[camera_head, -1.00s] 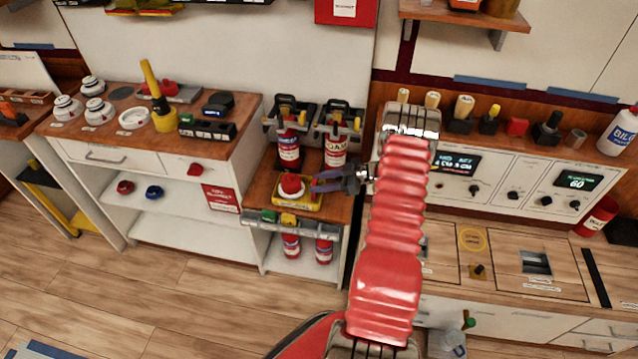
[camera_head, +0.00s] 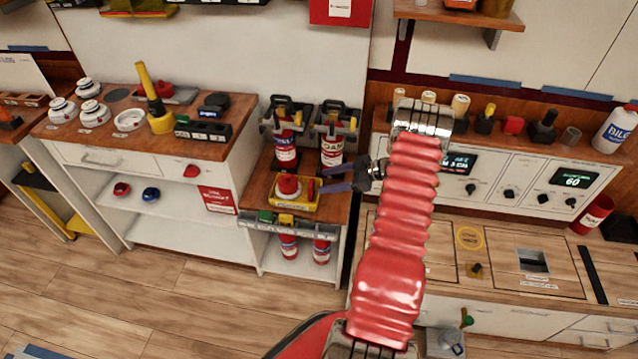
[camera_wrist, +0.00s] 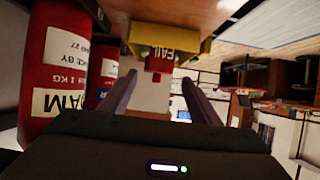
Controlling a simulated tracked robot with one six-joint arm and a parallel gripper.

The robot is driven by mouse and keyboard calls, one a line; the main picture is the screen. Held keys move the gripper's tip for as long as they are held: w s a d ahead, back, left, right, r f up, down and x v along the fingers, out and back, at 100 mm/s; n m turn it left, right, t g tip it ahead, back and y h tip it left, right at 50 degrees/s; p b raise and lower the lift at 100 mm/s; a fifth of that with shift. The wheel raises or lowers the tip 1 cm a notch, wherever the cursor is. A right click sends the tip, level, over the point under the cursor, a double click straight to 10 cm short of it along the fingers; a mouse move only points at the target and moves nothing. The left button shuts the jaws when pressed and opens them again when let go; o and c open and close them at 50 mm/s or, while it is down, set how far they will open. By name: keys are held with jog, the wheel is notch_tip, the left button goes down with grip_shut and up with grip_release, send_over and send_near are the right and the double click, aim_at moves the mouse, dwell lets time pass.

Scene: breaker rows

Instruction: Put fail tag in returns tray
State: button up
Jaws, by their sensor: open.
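The fail tag (camera_wrist: 161,56) is a red piece with a white "FAIL" label. In the wrist view, which is upside down, it stands at a yellow holder (camera_wrist: 190,50), between and beyond my fingertips. In the head view a red piece (camera_head: 289,184) sits in the yellow holder (camera_head: 297,202) on the low wooden shelf. My gripper (camera_head: 322,180) is open and empty just right of it, its fingers pointing left. In the wrist view my gripper (camera_wrist: 158,82) also shows open, with a gap to the tag. I cannot tell which thing is the returns tray.
Red extinguishers (camera_head: 333,148) stand close behind the holder; one also looms at the left of the wrist view (camera_wrist: 55,65). A grey rail (camera_head: 290,229) with coloured pieces lines the shelf front. A white cabinet (camera_head: 120,160) stands left, a control bench (camera_head: 500,230) right.

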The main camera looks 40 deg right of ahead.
jog(key=v, duration=0.7)
jog(key=shift+s+d, duration=0.1)
jog(key=shift+s, duration=0.15)
dwell(0.6)
